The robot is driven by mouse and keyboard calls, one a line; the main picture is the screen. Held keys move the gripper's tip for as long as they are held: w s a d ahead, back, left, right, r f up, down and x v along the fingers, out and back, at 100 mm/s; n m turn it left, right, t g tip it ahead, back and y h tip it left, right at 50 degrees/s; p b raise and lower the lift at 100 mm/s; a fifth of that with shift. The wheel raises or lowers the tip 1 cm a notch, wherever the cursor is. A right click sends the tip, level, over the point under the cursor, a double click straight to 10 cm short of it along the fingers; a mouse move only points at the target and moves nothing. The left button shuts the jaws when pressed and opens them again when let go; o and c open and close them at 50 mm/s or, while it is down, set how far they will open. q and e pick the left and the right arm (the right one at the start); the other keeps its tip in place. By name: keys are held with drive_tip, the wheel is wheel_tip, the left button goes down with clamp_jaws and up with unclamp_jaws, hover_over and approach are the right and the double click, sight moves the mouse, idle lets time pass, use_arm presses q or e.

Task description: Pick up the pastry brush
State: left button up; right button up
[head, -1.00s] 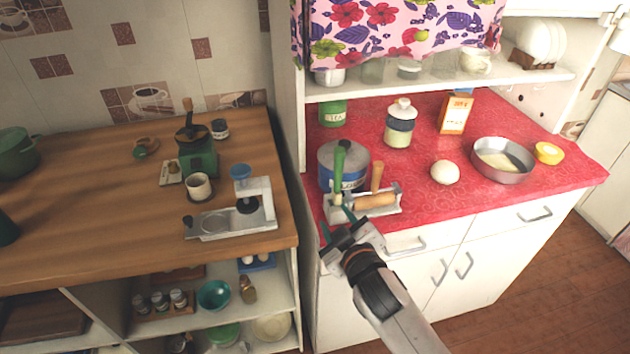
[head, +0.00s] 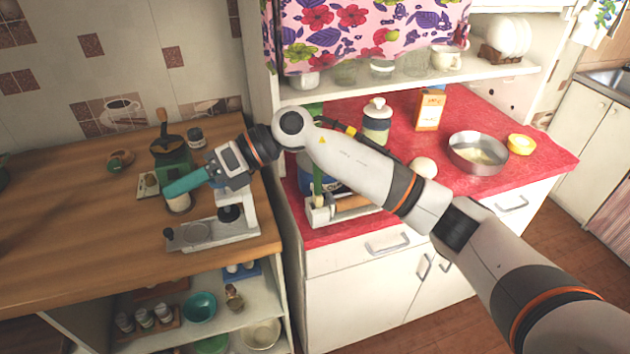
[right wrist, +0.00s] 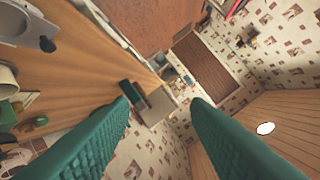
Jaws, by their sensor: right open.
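No pastry brush can be identified for certain. A green upright handle (head: 317,178), possibly the brush's, stands at a white holder (head: 322,216) on the red counter, partly hidden behind my right arm. A wooden rolling-pin-like piece (head: 352,203) lies at the same holder. My right gripper (head: 172,188) is over the wooden counter, left of the holder and well away from it, its teal fingers pointing left in front of the grinder and cup. In the right wrist view the two fingers (right wrist: 163,100) are apart with nothing between them. My left gripper is out of view.
The wooden counter (head: 70,225) holds a green grinder (head: 172,158), a cup (head: 178,202) and a white scale-like device (head: 215,232). The red counter (head: 455,115) holds a jar (head: 377,125), an orange carton (head: 429,110) and a metal pan (head: 478,153).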

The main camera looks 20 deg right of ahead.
drive_tip(key=w+d+f+n+h, duration=0.1)
drive_tip(key=w+d+n+h, duration=0.1)
drive_tip(key=w+d+h, duration=0.45)
wheel_tip(320, 180, up, 6)
drive_tip(key=m+t+h, duration=0.1)
drive_tip(key=m+h, duration=0.1)
drive_tip(key=h, duration=0.6)
hover_over(318, 178)
drive_tip(key=w, duration=0.2)
drive_tip(key=shift+s+d, duration=0.1)
drive_tip(key=shift+d, duration=0.1)
wheel_tip(318, 178, down, 6)
drive_tip(key=shift+f+p, duration=0.1)
drive_tip(key=shift+p, duration=1)
drive_tip(key=shift+s+f+p, duration=0.15)
drive_tip(key=shift+f+p, duration=0.3)
drive_tip(key=shift+f, duration=0.05)
drive_tip(key=f, duration=0.1)
drive_tip(key=f+p, duration=0.1)
drive_tip(key=f, duration=0.1)
drive_tip(key=shift+s+a+f+p, duration=0.1)
drive_tip(key=shift+s+f+p, duration=0.2)
drive_tip(key=shift+p, duration=0.1)
drive_tip(key=shift+f, duration=0.45)
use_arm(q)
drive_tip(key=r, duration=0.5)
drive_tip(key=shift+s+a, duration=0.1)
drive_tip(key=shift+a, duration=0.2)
use_arm(e)
drive_tip(key=shift+w, duration=0.1)
